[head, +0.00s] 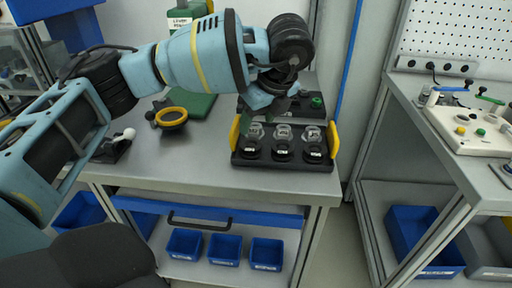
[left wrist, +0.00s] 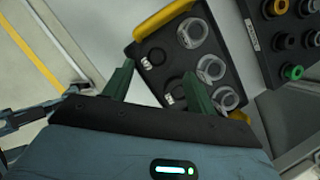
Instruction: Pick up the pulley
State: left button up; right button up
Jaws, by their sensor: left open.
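A black tray (head: 285,165) with yellow end handles stands near the front right of the grey bench. It holds a row of round grey parts (head: 313,134) behind a row of black rings (head: 283,151) with white labels. The grey parts (left wrist: 211,68) look like pulleys, but I cannot tell which part is the one named. My left gripper (head: 262,112) hangs over the tray's left part, hiding some of it. In the left wrist view its green fingers (left wrist: 158,70) are apart with nothing gripped between them; the black rings (left wrist: 153,57) lie just beyond. My right gripper is not in view.
A second black tray (left wrist: 282,35) with black, yellow and green rings lies behind. A yellow-rimmed round black object (head: 173,116) and a green box (head: 190,104) are to the left on the bench. Blue bins (head: 225,249) sit below. A second bench (head: 440,135) stands right.

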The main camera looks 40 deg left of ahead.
aim_at(251, 145)
pick_arm(q)
jog(key=shift+s+d+x, duration=0.1)
jog(key=shift+d+x, duration=0.05)
jog(key=shift+x, duration=1.75)
jog(key=shift+s+d+x, duration=0.15)
jog(key=shift+d+x, duration=0.05)
jog(key=shift+x, duration=1.75)
jog(key=shift+f, duration=0.15)
jog(key=shift+c, duration=0.4)
jog(key=c, duration=0.7)
